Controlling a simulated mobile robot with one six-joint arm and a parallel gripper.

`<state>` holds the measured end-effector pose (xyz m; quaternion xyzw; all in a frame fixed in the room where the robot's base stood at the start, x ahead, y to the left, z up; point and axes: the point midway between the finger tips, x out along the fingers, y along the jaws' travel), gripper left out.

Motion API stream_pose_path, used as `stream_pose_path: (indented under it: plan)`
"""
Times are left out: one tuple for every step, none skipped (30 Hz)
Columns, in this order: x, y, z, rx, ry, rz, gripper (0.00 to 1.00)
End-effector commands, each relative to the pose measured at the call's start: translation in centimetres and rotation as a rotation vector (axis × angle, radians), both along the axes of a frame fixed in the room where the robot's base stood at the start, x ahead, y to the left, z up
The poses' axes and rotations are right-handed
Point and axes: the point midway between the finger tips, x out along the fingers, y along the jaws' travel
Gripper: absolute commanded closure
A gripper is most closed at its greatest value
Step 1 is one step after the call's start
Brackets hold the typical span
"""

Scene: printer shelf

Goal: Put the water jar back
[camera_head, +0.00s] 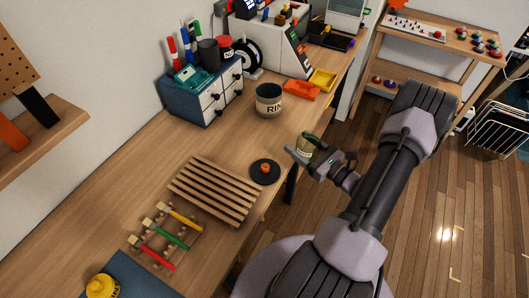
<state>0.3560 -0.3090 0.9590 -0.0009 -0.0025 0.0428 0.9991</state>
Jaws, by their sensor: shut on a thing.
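A black disc with an orange knob (265,169) lies on the bench near the front edge, left of my gripper. I cannot tell from markings which vessel is the water jar.
A slatted wooden rack (213,190) and a stand with coloured rods (166,238) lie on the bench. A blue drawer box (205,94) stands at the back. Orange (299,91) and yellow (322,79) trays sit farther along.

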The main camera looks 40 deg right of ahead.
Motion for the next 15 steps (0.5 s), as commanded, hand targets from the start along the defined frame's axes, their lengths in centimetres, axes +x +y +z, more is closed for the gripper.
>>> stream_pose_path:
  plan:
    - [-0.1,0.0,0.0,0.000,-0.002,-0.003,0.97]
    - [0.1,0.0,-0.1,-0.001,-0.002,-0.003,0.97]
    - [0.7,0.0,-0.3,-0.001,-0.002,-0.001,0.97]
    - [1.4,0.0,-0.5,-0.002,-0.003,0.000,0.97]
    - [2.3,0.0,-0.6,-0.002,-0.003,0.002,0.97]
    - [3.7,0.0,-0.8,-0.004,-0.003,0.004,0.97]
    - [4.8,-0.1,-0.9,-0.003,-0.004,0.004,0.97]
    - [5.9,-0.1,-1.0,-0.003,-0.004,0.004,0.97]
    - [7.3,-0.2,-1.2,-0.003,-0.004,0.004,0.97]
    - [8.4,-0.2,-1.3,-0.004,-0.004,0.004,0.97]
    - [9.5,-0.3,-1.4,-0.004,-0.004,0.003,0.97]
    - [10.9,-0.4,-1.5,-0.003,-0.005,0.002,0.97]
    - [11.8,-0.5,-1.6,-0.003,-0.004,0.002,0.97]
    - [12.7,-0.6,-1.6,-0.003,-0.005,0.002,0.97]
    - [13.7,-0.6,-1.7,-0.003,-0.004,0.001,0.97]
